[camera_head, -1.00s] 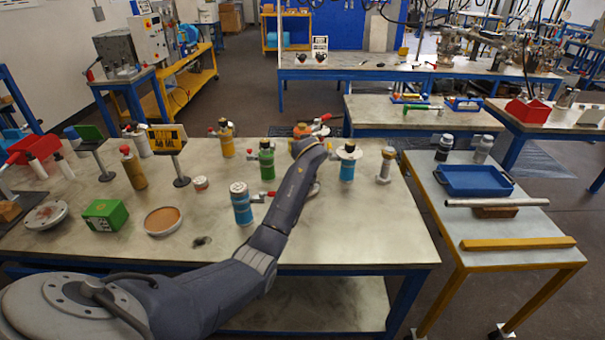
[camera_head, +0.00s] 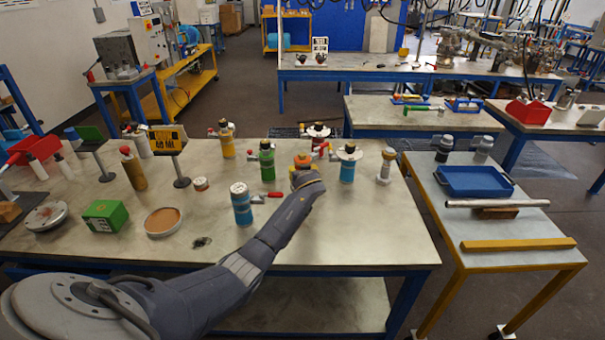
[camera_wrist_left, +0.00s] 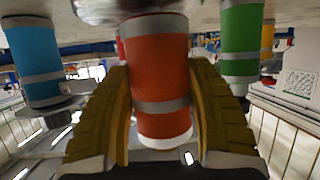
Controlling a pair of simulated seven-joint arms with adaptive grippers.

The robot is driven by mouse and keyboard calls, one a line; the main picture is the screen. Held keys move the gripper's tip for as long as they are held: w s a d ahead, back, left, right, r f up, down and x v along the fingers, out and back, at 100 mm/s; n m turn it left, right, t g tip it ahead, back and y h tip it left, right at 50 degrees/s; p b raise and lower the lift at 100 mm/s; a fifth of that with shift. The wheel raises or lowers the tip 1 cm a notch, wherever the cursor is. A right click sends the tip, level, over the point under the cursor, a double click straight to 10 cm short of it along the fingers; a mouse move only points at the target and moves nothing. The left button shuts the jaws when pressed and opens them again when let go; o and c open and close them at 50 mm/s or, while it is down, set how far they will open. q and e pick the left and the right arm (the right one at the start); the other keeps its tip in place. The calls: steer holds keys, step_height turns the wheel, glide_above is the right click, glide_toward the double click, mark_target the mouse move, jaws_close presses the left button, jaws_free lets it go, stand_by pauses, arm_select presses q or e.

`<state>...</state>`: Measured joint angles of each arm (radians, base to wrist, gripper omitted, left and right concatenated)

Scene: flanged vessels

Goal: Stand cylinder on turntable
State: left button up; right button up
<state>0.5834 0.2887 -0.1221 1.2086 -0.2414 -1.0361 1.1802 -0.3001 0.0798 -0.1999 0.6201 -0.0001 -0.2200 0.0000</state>
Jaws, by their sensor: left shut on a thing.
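An orange cylinder (camera_head: 302,161) with grey bands shows just beyond my left gripper (camera_head: 306,178) over the right half of the main table. In the left wrist view the orange cylinder (camera_wrist_left: 160,75) stands between the two yellow fingers of my left gripper (camera_wrist_left: 163,105), which is shut on it. Its pale end shows low in that view. I cannot tell its height above the table. A round disc with a brown top (camera_head: 163,221) lies at the front left of the table, and a grey round disc (camera_head: 45,215) lies farther left; I cannot tell which is the turntable. My right gripper is not in view.
Near the held cylinder stand a green cylinder (camera_head: 267,160), a blue flanged one (camera_head: 347,165), a dark red one (camera_head: 318,133) and a blue one (camera_head: 241,205). A green box (camera_head: 105,215) sits by the discs. The front right of the table is clear.

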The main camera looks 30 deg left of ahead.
arm_select(q)
steer(key=shift+f, duration=0.25)
steer(key=shift+f, duration=0.1)
steer(key=o, duration=1.6)
steer(key=shift+f, duration=0.15)
steer(key=shift+c, duration=0.2)
steer(key=shift+r, duration=0.2)
steer(key=shift+s+d+r, duration=0.1)
steer(key=shift+s+d, duration=0.3)
steer(key=v, duration=1.1)
steer(key=shift+a, duration=0.1)
